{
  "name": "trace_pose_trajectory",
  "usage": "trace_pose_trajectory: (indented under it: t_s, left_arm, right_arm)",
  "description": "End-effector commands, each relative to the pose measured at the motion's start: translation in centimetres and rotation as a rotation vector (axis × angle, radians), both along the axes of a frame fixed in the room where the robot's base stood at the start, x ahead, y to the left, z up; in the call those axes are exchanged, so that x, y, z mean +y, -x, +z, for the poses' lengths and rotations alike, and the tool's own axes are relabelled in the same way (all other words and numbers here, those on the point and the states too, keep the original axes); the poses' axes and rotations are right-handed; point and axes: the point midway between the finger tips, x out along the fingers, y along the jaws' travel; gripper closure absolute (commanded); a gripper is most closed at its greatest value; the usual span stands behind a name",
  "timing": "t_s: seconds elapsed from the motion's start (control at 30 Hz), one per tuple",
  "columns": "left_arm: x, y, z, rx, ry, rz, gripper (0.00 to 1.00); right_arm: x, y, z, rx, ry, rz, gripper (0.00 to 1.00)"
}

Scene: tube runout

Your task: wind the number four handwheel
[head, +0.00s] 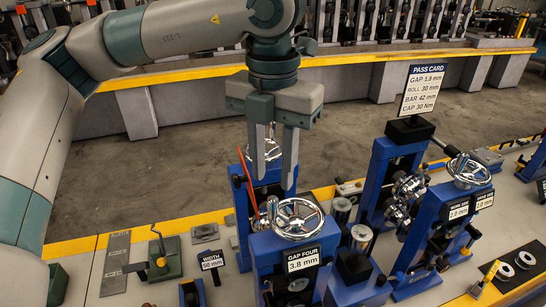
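The number four handwheel (298,218) is a chrome spoked wheel on top of a blue stand. The stand's label (303,259) reads "GAP FOUR 3.8 mm". My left gripper (273,182) points down above and behind this wheel, apart from it in the picture. Its two fingers are spread with nothing held between them. Another chrome handwheel (267,149) shows partly behind the fingers, on a blue stand behind. I cannot tell how far the fingers are from that one. My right gripper is not in view.
A pass card (422,90) reads gap 1.8 mm, roll 30 mm, bar 42 mm, cap 30 Nm. A third handwheel (469,171) tops a blue stand at right. A thin red rod (246,176) leans beside the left gripper.

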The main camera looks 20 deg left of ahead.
Motion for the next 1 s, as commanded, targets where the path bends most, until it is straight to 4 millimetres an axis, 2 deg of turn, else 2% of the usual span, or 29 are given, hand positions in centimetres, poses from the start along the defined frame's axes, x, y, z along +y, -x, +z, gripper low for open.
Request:
trace_pose_trajectory:
  t_s: [0.6, 1.0]
  left_arm:
    - [0.0, 0.0, -6.3, 0.002, -0.001, 0.0, 0.69]
    - [0.0, 0.0, -6.3, -0.001, 0.0, -0.001, 0.69]
  right_arm:
    - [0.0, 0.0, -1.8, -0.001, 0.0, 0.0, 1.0]
    - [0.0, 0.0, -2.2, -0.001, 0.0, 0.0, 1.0]
